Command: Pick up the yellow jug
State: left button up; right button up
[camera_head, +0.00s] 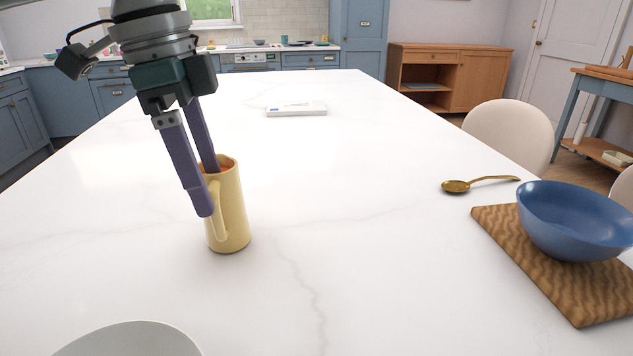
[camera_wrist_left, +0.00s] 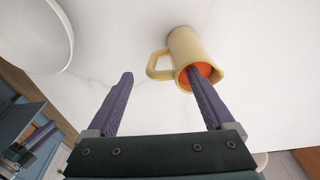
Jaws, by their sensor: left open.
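The yellow jug (camera_head: 233,208) stands upright on the white table, left of the middle in the head view. Its handle faces left toward the camera, and its inside looks orange. The jug also shows in the left wrist view (camera_wrist_left: 186,52), with its handle to the left. My left gripper (camera_head: 207,192) is open at the jug. One purple finger is over or inside the jug's mouth and the other is outside, near the handle; the fingers also show in the left wrist view (camera_wrist_left: 161,80). I cannot tell whether either finger touches the jug.
The white marble table (camera_head: 330,270) has clear room around the jug. A pale bowl or plate (camera_head: 130,343) is at the near left. A blue bowl (camera_head: 575,222) sits on a wavy brown board (camera_head: 590,300) at right, with a gold spoon (camera_head: 457,186) behind. A white flat object (camera_head: 296,109) lies farther back.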

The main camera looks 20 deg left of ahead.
pick_arm(q)
jog(key=f, duration=0.4)
jog(key=shift+w+d+f, duration=0.15)
jog(key=shift+d+f, duration=0.1)
jog(key=shift+f, duration=0.1)
jog(key=shift+c, duration=0.4)
grip_shut()
jog(key=shift+r, duration=0.1)
